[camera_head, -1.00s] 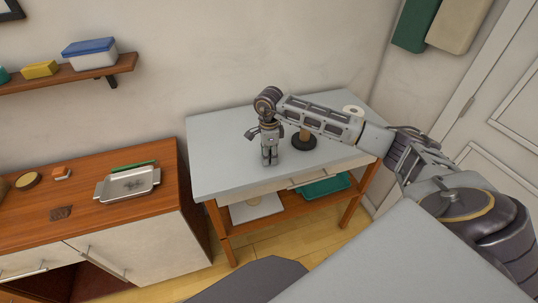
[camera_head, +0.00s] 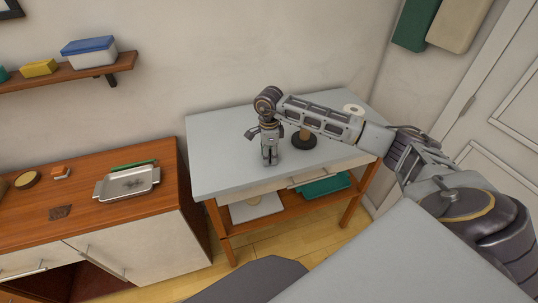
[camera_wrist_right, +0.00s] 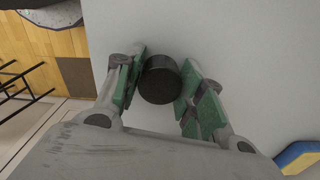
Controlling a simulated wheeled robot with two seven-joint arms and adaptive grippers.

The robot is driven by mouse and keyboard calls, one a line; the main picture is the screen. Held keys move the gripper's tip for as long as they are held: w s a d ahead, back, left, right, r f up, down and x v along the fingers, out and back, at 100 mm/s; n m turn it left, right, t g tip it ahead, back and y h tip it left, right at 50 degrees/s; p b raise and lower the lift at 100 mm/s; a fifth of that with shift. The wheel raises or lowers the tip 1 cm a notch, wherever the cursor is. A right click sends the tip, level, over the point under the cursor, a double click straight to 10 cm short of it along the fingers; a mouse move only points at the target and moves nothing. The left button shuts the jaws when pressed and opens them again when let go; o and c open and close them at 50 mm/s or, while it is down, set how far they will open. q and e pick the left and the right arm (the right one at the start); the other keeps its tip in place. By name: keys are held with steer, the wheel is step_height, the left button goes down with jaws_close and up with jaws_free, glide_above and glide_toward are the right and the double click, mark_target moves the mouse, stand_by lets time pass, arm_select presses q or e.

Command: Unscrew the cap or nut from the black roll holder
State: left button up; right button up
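My right gripper (camera_head: 269,161) points down over the grey tabletop (camera_head: 222,143), at its front left part. In the right wrist view, my right gripper's green-padded fingers (camera_wrist_right: 160,78) stand on both sides of a black round cap-like piece (camera_wrist_right: 160,82) and seem to touch it. In the head view this piece is hidden. A black disc base (camera_head: 303,143) with a brown upright part stands on the tabletop to the right of the gripper, partly covered by my forearm. I cannot see whether a cap is on it. My left gripper is out of view.
A white roll (camera_head: 353,109) stands at the table's back right. A blue and yellow block (camera_wrist_right: 298,158) shows at the wrist view's corner. A wooden cabinet with a metal tray (camera_head: 127,182) stands to the left. The tabletop left of the gripper is clear.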

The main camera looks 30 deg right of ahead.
steer(key=o, duration=0.3)
steer(key=shift+r, duration=0.1)
steer(key=shift+r, duration=5.9)
steer(key=shift+c, duration=0.2)
jaws_close()
